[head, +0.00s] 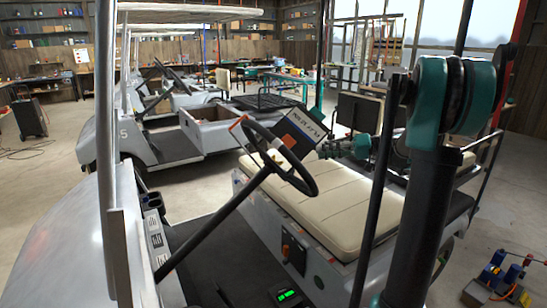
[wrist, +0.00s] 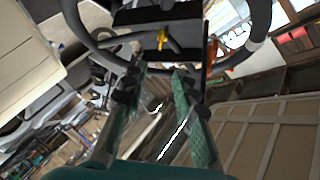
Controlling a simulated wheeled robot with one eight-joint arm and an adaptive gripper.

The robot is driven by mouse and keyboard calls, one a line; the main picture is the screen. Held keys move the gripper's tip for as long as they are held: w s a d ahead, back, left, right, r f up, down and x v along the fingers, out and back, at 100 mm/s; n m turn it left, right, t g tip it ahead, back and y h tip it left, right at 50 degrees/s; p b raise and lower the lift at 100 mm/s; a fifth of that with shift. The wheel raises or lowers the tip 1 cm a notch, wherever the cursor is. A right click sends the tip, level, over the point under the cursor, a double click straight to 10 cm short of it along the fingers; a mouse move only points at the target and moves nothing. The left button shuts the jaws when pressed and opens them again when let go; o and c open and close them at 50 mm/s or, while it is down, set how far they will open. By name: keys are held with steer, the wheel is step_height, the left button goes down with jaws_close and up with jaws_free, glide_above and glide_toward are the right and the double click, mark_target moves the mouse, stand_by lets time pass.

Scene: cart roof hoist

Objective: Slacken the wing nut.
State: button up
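A small yellow part (wrist: 162,38), which looks like the wing nut, sits on a dark bracket (wrist: 150,16) at the steering wheel in the wrist view. In the head view a small yellowish spot (head: 273,158) shows at the wheel hub. The black steering wheel (head: 312,178) also crosses the top of the wrist view (wrist: 75,28). My gripper (wrist: 157,78) has its two fingers apart with nothing between them, short of the yellow part and not touching it. In the head view my gripper (head: 330,149) is small, just right of the wheel, its fingertips hard to make out.
An orange clip (wrist: 212,54) is on the bracket right of the yellow part. A dark lettered box (head: 302,130) stands behind the wheel. The cream seat (head: 315,205) lies below my arm. A black roof post (head: 372,200) rises at the right. More carts stand behind.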

glide_toward(278, 158)
steer(key=x, duration=1)
steer(key=shift+w, duration=0.35)
jaws_close()
